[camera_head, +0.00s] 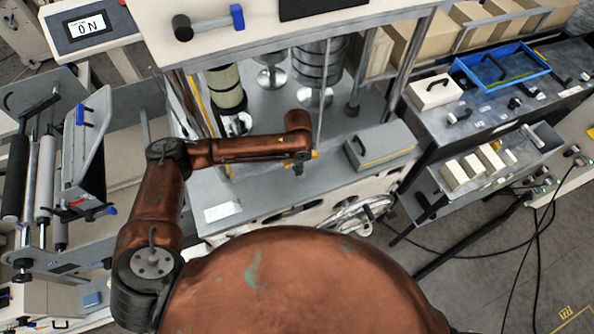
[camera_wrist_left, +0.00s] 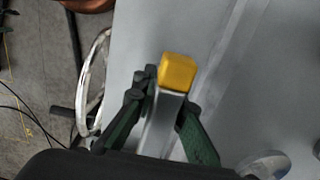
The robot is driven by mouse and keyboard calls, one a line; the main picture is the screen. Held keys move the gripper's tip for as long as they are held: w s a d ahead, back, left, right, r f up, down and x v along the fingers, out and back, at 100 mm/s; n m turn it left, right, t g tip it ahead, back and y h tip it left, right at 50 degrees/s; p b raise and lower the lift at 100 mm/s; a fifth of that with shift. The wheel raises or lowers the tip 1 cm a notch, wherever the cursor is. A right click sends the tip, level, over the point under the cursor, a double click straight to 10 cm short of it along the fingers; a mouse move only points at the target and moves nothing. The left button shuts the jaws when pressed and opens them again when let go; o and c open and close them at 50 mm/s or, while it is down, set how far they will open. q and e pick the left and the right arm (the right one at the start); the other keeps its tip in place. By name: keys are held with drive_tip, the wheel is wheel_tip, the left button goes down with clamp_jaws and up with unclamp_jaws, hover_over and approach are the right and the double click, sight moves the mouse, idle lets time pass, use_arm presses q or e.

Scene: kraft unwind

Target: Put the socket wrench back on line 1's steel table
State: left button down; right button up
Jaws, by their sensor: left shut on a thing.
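My left gripper (camera_head: 298,166) is over a grey metal surface (camera_head: 262,176), at the end of my brown arm. In the left wrist view the fingers of my left gripper (camera_wrist_left: 165,112) are shut around a grey metal bar with a yellow end (camera_wrist_left: 178,72), taken to be the socket wrench. The yellow end points away from the wrist, and the bar's rear part is hidden. In the head view only a small yellow bit of it (camera_head: 314,154) seems to show beside the gripper. My right gripper is not in view. I cannot tell which table is line 1's.
A grey box with a handle (camera_head: 380,145) stands right of the gripper. Uprights and stacked rolls (camera_head: 318,65) stand behind it. A dark table (camera_head: 455,130) with a blue tray (camera_head: 500,68) is at the right.

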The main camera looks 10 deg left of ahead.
use_arm(q)
drive_tip(key=shift+w+a+f, duration=0.1)
drive_tip(key=shift+w+f, duration=0.15)
drive_tip(key=shift+f, duration=0.05)
wheel_tip(320, 180, down, 2)
drive_tip(key=shift+s+f+p, duration=0.1)
drive_tip(key=shift+f+p, duration=0.05)
drive_tip(key=shift+p, duration=0.45)
drive_tip(key=shift+f, duration=0.35)
drive_tip(key=shift+f, duration=0.15)
drive_tip(key=c, duration=2)
unclamp_jaws()
drive_tip(key=shift+o, duration=0.2)
